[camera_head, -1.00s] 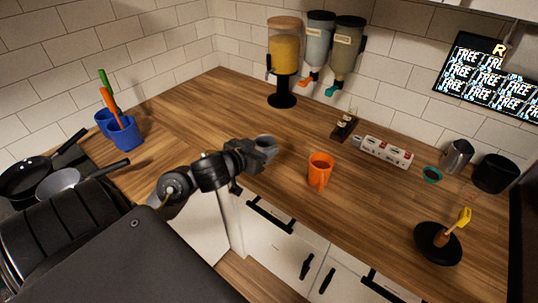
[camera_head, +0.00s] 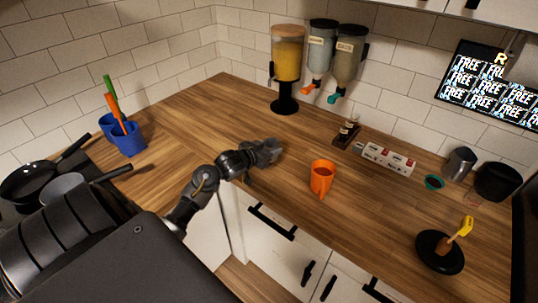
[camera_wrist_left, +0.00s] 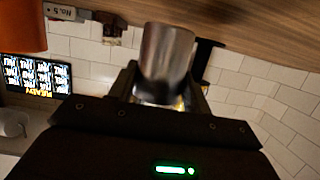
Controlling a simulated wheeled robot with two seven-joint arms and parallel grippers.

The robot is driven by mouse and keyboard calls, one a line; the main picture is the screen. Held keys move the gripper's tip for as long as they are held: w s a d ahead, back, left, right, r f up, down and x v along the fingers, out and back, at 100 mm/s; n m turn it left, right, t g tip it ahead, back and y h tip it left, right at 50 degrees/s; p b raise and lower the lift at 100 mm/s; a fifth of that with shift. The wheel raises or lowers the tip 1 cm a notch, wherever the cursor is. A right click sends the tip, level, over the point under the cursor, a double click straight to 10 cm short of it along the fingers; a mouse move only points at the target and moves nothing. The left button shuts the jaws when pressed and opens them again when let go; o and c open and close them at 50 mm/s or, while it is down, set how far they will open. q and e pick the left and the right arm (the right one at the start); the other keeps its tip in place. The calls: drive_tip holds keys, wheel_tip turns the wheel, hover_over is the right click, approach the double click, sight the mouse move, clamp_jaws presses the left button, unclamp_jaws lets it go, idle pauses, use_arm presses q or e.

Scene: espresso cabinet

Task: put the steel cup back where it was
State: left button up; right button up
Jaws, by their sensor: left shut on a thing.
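A steel cup (camera_head: 269,151) is held in my left gripper (camera_head: 258,156), over the wooden counter left of the orange mug. It also shows in the left wrist view (camera_wrist_left: 166,55), between the two dark fingers of the left gripper (camera_wrist_left: 163,88), which are shut on it. The wrist picture is upside down, with the counter at its top. I cannot tell whether the cup touches the counter. My right gripper is in neither view.
The orange mug (camera_head: 322,178) stands right of the cup. The dispenser (camera_head: 286,65) stands behind. Blue cups (camera_head: 128,139) stand at left. The middle counter is fairly clear.

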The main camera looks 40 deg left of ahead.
use_arm(q)
drive_tip(key=shift+w+f, duration=0.15)
wheel_tip(320, 180, down, 3)
drive_tip(key=shift+w+a+p, duration=0.1)
drive_tip(key=shift+a+p, duration=0.05)
drive_tip(key=shift+p, duration=0.55)
drive_tip(key=shift+f, duration=0.2)
